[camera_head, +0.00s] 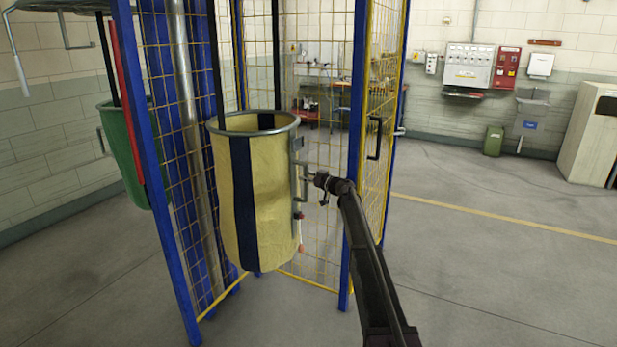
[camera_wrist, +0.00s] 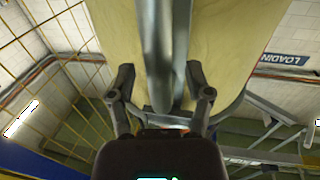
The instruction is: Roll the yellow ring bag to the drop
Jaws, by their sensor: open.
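The yellow ring bag (camera_head: 272,200) hangs upright inside a mesh enclosure, with a metal ring (camera_head: 253,124) at its top and a dark blue vertical stripe. A metal handle (camera_head: 305,190) stands out from its right side. My gripper (camera_head: 312,178) is at that handle, right of the bag. In the wrist view my gripper (camera_wrist: 160,80) is open, with one finger on each side of the grey handle bar (camera_wrist: 158,45). The yellow bag (camera_wrist: 230,35) fills the space behind the bar. Whether either finger touches the bar I cannot tell.
Blue posts (camera_head: 163,190) and yellow mesh panels (camera_head: 378,120) stand close around the bag, one just behind my arm. A green bag (camera_head: 122,155) hangs beyond the mesh at left. Open floor (camera_head: 480,240) lies to the right, crossed by a yellow line.

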